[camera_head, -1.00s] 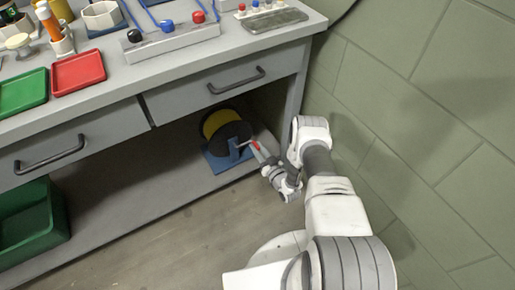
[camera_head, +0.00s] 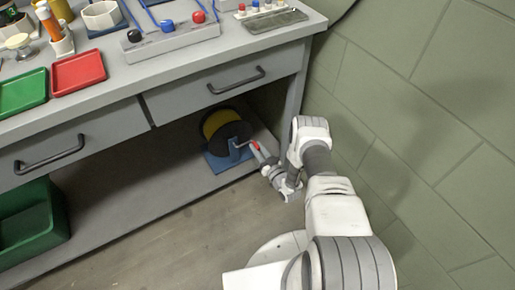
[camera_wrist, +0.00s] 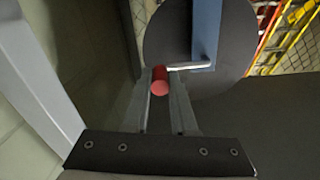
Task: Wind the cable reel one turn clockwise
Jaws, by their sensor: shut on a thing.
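The cable reel (camera_head: 228,129) has dark round side discs and yellow cable, and stands in a blue stand (camera_head: 217,164) on the low shelf under the bench. In the wrist view the dark reel disc (camera_wrist: 168,42) and a blue upright (camera_wrist: 206,30) fill the upper middle. A thin metal crank arm (camera_wrist: 190,66) runs left from the upright to a red handle (camera_wrist: 160,87). My gripper (camera_head: 257,148) is at the reel's right side, shut on the red handle. In the wrist view my gripper's fingers (camera_wrist: 159,92) stand on either side of the handle.
The bench's right leg (camera_head: 294,95) is close to my arm, with the block wall (camera_head: 420,110) further right. A drawer with a handle (camera_head: 236,81) hangs above the reel. A green bin (camera_head: 60,215) stands far left. The floor in front is clear.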

